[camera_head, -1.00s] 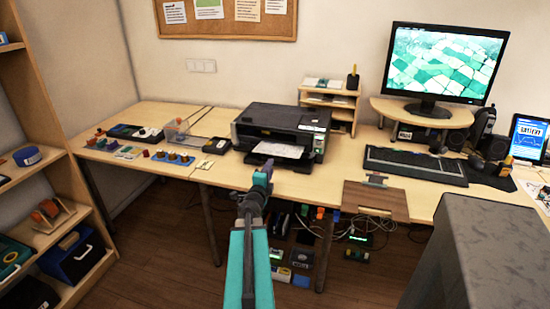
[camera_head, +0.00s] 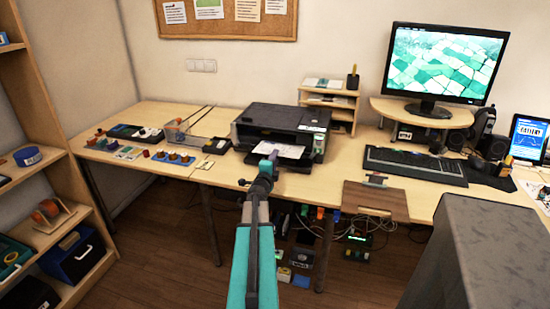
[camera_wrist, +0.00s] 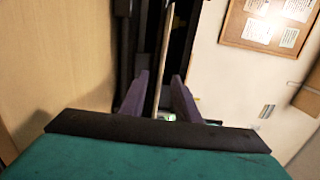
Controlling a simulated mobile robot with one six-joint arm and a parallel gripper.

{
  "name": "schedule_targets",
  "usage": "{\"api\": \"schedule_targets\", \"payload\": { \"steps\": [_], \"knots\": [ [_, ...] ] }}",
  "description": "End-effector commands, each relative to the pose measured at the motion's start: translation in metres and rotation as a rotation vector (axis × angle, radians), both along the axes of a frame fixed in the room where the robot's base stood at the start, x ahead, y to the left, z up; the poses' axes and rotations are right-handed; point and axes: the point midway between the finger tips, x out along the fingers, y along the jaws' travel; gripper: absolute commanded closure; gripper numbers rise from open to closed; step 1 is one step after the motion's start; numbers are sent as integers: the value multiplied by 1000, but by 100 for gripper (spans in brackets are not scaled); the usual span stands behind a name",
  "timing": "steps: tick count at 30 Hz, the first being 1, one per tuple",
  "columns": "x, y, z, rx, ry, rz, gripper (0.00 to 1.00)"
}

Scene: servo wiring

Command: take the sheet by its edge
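The white printed sheet (camera_head: 291,152) lies in the output tray of the black printer (camera_head: 262,117). In the wrist view the sheet (camera_wrist: 163,52) shows nearly edge-on as a thin pale strip. My gripper (camera_head: 271,161) is at the front of the printer, at the sheet's near edge, and covers part of it. In the wrist view its two purple fingers (camera_wrist: 159,98) are apart, one on each side of the strip, with gaps visible on both sides. Whether the sheet's edge reaches fully between the fingertips is hard to tell.
The desk (camera_head: 228,178) runs below the printer. Small parts and trays stand to its left. A small shelf (camera_head: 328,103), a keyboard (camera_head: 415,165) and a monitor (camera_head: 444,62) are to its right. A brown clipboard-like board (camera_head: 376,200) lies at the desk's front edge.

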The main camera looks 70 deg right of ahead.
Motion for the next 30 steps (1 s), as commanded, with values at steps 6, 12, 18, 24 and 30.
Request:
{"api": "schedule_targets", "payload": {
  "steps": [6,12,18,24,30],
  "knots": [
    [1,-15,0,0,0,0,71],
    [2,-18,0,0,0,0,71],
    [2,-18,0,0,0,0,71],
    [2,-18,0,0,0,0,85],
    [2,-18,0,0,0,0,100]
  ]
}}
